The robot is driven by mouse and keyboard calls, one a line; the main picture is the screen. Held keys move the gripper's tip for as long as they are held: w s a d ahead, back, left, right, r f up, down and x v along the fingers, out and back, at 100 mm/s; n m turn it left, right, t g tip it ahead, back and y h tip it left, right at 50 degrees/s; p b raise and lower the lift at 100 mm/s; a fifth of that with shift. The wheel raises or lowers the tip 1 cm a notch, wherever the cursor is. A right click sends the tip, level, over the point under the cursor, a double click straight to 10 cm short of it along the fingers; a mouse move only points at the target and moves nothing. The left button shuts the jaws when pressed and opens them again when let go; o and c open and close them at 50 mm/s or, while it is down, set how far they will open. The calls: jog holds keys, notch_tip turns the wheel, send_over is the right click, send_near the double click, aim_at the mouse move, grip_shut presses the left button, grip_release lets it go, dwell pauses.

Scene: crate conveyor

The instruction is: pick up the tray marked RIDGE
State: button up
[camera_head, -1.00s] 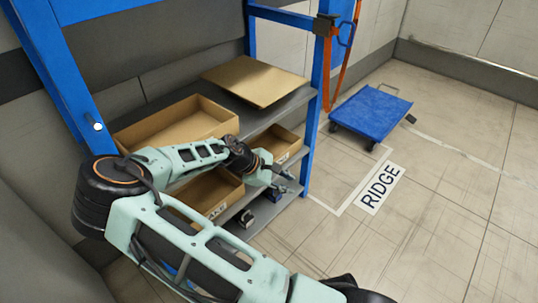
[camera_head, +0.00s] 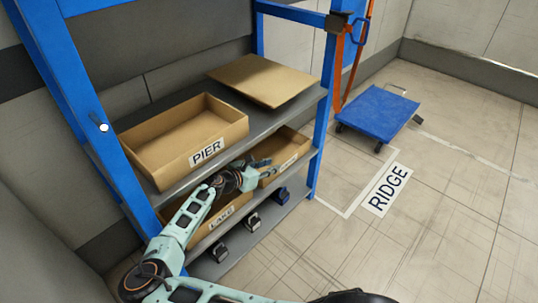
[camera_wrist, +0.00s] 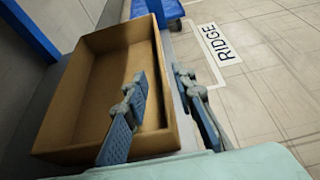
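A brown open tray (camera_head: 293,169) stands on the middle shelf at the right. Its front label is too small and partly covered to read. My gripper (camera_head: 266,168) is in front of its left part. In the wrist view my gripper (camera_wrist: 161,78) is open. One finger shows over the inside of a brown tray (camera_wrist: 68,92) and the other outside its near wall; I cannot tell whether they touch it. The word RIDGE is readable only on a white floor sign (camera_head: 387,190), also in the wrist view (camera_wrist: 220,44).
A tray marked PIER (camera_head: 207,152) and a flat brown board (camera_head: 263,80) are on the top shelf. A tray marked LAKE (camera_head: 222,222) is left on the middle shelf, partly behind my arm. A blue cart (camera_head: 378,112) stands behind the sign. A blue post (camera_head: 322,130) is close right.

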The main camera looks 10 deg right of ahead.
aim_at(283, 161)
jog(key=b+x, duration=0.2)
jog(key=x, duration=0.6)
jog(key=shift+d+b, duration=0.1)
jog(key=shift+b, duration=0.2)
grip_shut()
